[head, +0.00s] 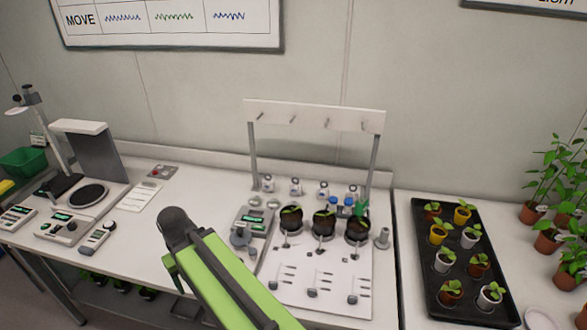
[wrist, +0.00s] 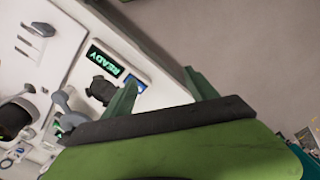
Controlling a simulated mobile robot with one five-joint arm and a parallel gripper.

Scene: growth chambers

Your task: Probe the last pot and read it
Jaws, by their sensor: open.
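A white rack frame (head: 314,115) with pegs rises behind the pots. A balance (head: 88,195) and small devices stand at left. A black tray (head: 420,285) of several small potted seedlings is at right, with taller plants (head: 560,180) beyond. My green arm crosses the front of the bench.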

